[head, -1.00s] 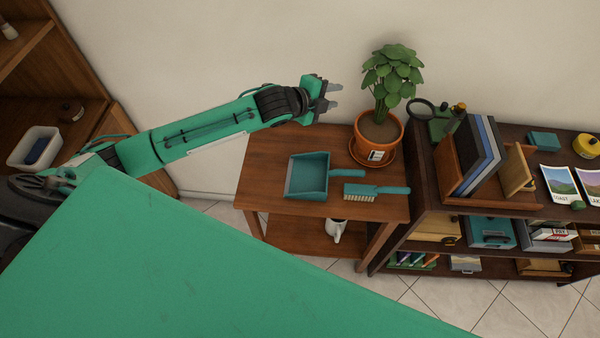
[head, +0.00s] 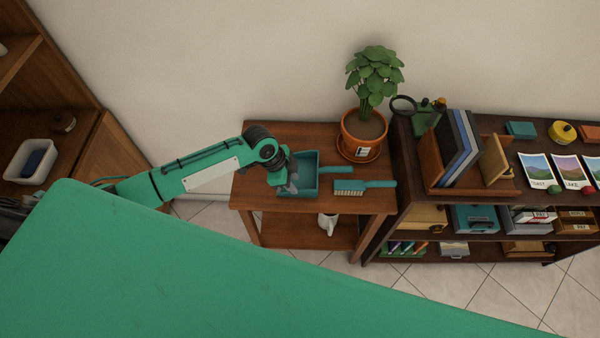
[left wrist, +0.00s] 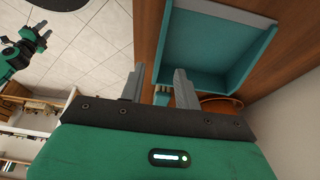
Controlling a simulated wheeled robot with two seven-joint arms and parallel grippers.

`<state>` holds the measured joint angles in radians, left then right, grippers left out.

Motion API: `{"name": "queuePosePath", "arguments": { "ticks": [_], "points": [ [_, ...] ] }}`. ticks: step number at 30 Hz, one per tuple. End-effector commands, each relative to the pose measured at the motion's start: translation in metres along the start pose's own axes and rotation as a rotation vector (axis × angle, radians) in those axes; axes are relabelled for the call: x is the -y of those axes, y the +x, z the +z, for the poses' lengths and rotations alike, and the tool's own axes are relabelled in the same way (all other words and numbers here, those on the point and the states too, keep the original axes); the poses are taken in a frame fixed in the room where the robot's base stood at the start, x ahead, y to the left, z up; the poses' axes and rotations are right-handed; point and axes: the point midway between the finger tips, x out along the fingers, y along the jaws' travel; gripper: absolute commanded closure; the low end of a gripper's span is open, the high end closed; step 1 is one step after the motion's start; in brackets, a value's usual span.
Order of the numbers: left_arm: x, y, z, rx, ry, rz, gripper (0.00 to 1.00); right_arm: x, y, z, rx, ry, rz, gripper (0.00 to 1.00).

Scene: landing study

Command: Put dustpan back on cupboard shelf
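In the left wrist view the pan (left wrist: 205,50) fills the upper right. My left gripper (head: 291,188) is over the pan's left part in the head view. Its two fingers (left wrist: 158,88) are apart, with a strip of teal showing beyond them; I cannot tell contact. My right gripper (left wrist: 44,30) shows at the left wrist view's upper left, fingers apart and empty. The wooden cupboard (head: 118,160) stands at the left.
A teal brush (head: 365,184) lies right of the dustpan. A potted plant (head: 365,130) stands behind it on the table. A white bin (head: 18,160) sits on a cupboard shelf. A dark, crowded bookcase (head: 408,190) adjoins the table's right side. A mug (head: 327,222) is on the lower shelf.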

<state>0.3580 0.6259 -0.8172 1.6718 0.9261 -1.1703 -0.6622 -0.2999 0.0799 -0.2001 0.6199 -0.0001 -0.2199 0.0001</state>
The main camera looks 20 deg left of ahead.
Motion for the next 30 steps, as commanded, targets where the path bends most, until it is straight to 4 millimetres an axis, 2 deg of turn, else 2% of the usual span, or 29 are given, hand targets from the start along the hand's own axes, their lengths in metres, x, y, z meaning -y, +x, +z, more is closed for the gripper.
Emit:
{"name": "queuePosePath", "arguments": {
  "ticks": [8, 13, 18, 27, 30],
  "points": [
    [-0.001, 0.019, -0.001, 0.001, 0.0, 0.001, 0.67, 0.0, -0.008, -0.001, 0.0, 0.0, 0.0, 0.64],
    [-0.003, 0.04, -0.003, 0.001, 0.0, 0.001, 0.67, 0.001, -0.02, -0.002, 0.0, 0.001, -0.001, 0.64],
    [-0.003, 0.059, -0.002, 0.0, 0.0, 0.0, 0.67, 0.001, -0.021, -0.002, 0.0, 0.001, -0.001, 0.64],
    [-0.002, 0.064, -0.001, 0.001, 0.002, -0.001, 0.67, 0.001, -0.021, -0.002, 0.0, 0.001, -0.001, 0.64],
    [-0.002, 0.064, -0.001, 0.001, 0.002, -0.001, 0.85, 0.001, -0.021, -0.002, 0.0, 0.001, -0.001, 0.64]
  ]
}}
